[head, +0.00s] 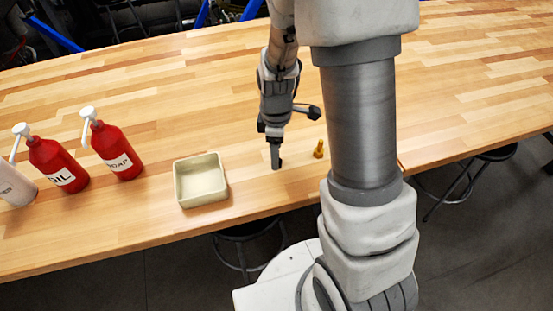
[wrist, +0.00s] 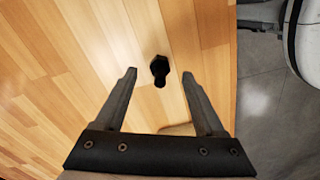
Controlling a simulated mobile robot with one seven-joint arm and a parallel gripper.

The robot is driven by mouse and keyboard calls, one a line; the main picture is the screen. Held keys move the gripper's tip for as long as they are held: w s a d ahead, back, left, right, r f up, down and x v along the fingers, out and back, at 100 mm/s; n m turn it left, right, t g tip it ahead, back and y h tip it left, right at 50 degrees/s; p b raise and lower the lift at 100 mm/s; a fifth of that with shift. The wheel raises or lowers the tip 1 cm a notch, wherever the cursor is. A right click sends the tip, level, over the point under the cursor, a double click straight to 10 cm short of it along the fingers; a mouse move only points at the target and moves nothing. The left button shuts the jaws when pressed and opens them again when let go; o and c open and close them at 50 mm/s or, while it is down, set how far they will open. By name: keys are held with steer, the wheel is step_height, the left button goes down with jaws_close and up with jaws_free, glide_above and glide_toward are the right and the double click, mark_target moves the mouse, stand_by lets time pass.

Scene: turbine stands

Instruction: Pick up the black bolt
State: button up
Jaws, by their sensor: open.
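The black bolt (wrist: 159,70) shows in the wrist view on the wooden table, its wider dark head toward the top of the picture. It lies in line between the two fingertips of my gripper (wrist: 160,73), with a visible gap on each side. In the head view my gripper (head: 276,164) points down close to the tabletop, to the right of the cream tray. There the bolt is mostly or wholly hidden by the fingers, and I cannot make it out clearly. My gripper is open and holds nothing.
A yellow bolt (head: 319,149) stands to the right of my gripper. A cream square tray (head: 201,198), empty, is to its left. Red bottles labelled OIL (head: 59,165) and SOAP (head: 117,151) and a white bottle (head: 15,184) stand farther left. The wooden table (head: 150,85) is clear behind; its near edge is close.

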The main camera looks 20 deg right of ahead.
steer(key=shift+f, duration=0.85)
jaws_close()
stand_by(0.8)
